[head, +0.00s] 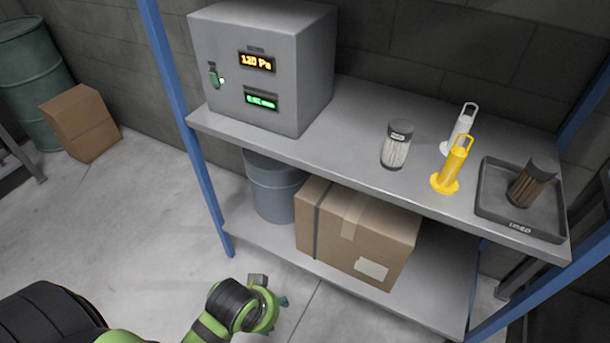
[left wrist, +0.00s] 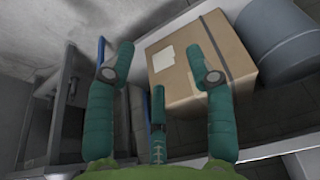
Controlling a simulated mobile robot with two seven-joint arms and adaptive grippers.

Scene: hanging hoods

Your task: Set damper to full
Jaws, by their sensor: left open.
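A grey control box (head: 235,40) stands at the left end of the upper shelf. Its front carries an orange display (head: 257,61) reading 120 Pa and a green display (head: 261,100) whose text is too small to read surely. A small green lever or knob (head: 213,76) sits at the front's left, with a bright green light beside it. No part is visibly labelled as the damper. My left gripper (head: 272,297) is low in front of the shelving, well below and apart from the box. In the left wrist view its fingers (left wrist: 166,60) are spread and empty, pointing toward the lower-shelf carton.
The blue-posted shelving's upper shelf (head: 350,150) holds a jar (head: 397,145), white and yellow handled tools (head: 452,165), and a tray (head: 510,230) with a dark jar (head: 532,182). Below are a carton (head: 345,220) and grey drum (head: 272,190).

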